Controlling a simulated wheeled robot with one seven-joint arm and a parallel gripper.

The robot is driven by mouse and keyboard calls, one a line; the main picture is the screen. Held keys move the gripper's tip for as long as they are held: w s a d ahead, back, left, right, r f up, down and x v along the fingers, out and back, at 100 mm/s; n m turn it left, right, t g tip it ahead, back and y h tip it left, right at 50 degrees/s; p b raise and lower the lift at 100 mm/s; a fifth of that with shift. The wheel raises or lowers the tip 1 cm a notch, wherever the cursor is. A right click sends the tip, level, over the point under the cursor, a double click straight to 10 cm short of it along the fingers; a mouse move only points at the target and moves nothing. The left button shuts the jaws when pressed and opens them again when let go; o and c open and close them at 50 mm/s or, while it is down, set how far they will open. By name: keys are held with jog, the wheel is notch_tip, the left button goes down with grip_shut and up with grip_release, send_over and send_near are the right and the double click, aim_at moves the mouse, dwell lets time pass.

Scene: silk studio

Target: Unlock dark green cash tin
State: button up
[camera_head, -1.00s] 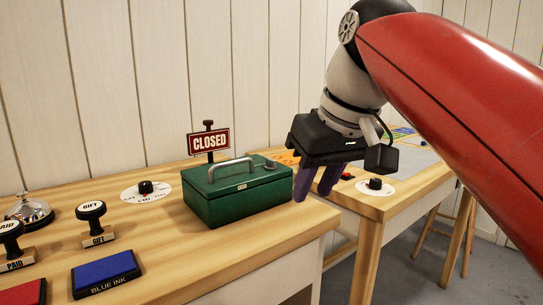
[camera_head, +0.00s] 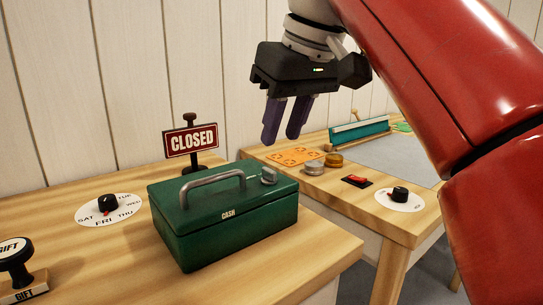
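The dark green cash tin (camera_head: 225,232) stands shut on the wooden counter, with a "CASH" label on its front. A grey carry handle (camera_head: 213,181) arches over its lid. A small grey lock knob (camera_head: 268,176) sits at the right end of the lid. My gripper (camera_head: 282,136), with two purple fingers, hangs above and behind the tin's right end, apart from it.
A "CLOSED" sign (camera_head: 192,141) stands behind the tin. A day dial (camera_head: 108,207) and a "GIFT" stamp (camera_head: 18,262) are left. Counter in front is clear.

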aim_at(270, 170)
jog(key=b+x, duration=0.2)
jog(key=x, duration=0.4)
jog(key=shift+a+f, duration=0.15)
jog(key=shift+f, duration=0.15)
grip_shut()
